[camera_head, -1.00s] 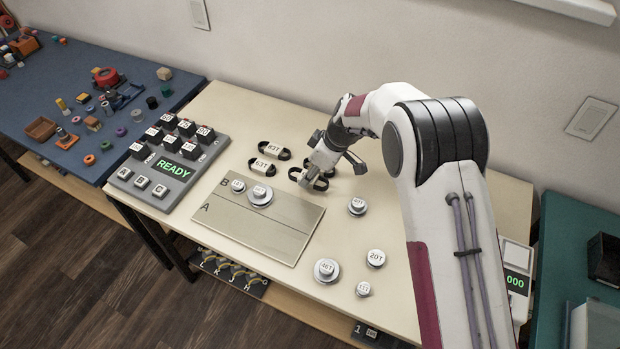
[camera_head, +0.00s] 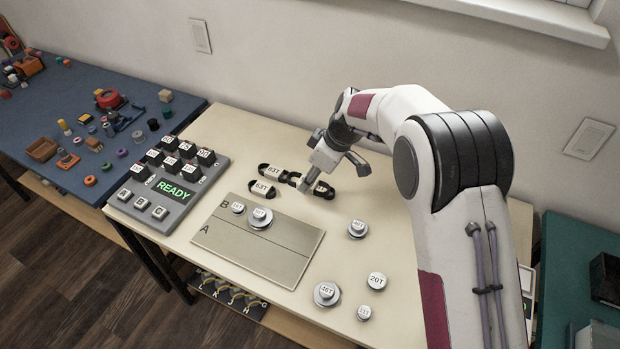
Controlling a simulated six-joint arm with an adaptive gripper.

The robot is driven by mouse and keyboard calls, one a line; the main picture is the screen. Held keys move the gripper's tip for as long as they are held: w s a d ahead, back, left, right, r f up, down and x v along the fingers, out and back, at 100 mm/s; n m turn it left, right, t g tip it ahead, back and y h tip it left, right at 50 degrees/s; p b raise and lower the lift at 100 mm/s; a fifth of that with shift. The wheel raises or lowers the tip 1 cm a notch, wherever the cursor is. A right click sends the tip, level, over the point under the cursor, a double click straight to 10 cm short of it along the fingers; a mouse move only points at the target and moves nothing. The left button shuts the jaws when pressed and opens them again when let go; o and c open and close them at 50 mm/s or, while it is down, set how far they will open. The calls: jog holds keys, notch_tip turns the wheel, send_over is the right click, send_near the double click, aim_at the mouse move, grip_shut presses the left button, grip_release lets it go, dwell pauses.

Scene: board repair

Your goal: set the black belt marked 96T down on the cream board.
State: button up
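My gripper (camera_head: 306,189) is over the back middle of the table, shut on a black belt (camera_head: 326,190). The belt's dark ends show on either side of the fingers, and it appears a little above the table. Its mark is hidden by the gripper, so I cannot read 96T. The cream board (camera_head: 245,262), marked A and B, lies in front and to the left of the gripper. Two pulleys sit on its B part: a small one (camera_head: 238,208) and a larger one (camera_head: 260,218).
Two belts, 83T (camera_head: 269,171) and 63T (camera_head: 263,189), lie left of my gripper. Pulleys (camera_head: 357,229), 20T (camera_head: 376,281), 46T (camera_head: 326,294) and a small one (camera_head: 365,312) stand right of the board. A READY console (camera_head: 176,192) stands left. The board's front part is bare.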

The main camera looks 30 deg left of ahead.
jog(key=shift+a, duration=0.1)
jog(key=shift+s+a+r, duration=0.25)
jog(key=shift+s+r, duration=0.05)
jog(key=shift+r, duration=0.2)
jog(key=s+r, duration=0.2)
jog(key=s, duration=0.3)
send_over(292, 233)
jog(key=d, duration=0.2)
notch_tip(292, 233, down, 2)
jog(key=shift+a+f, duration=0.1)
jog(key=shift+a, duration=0.1)
jog(key=shift+f, duration=0.2)
jog(key=shift+f, duration=4.3)
jog(key=shift+f, duration=0.5)
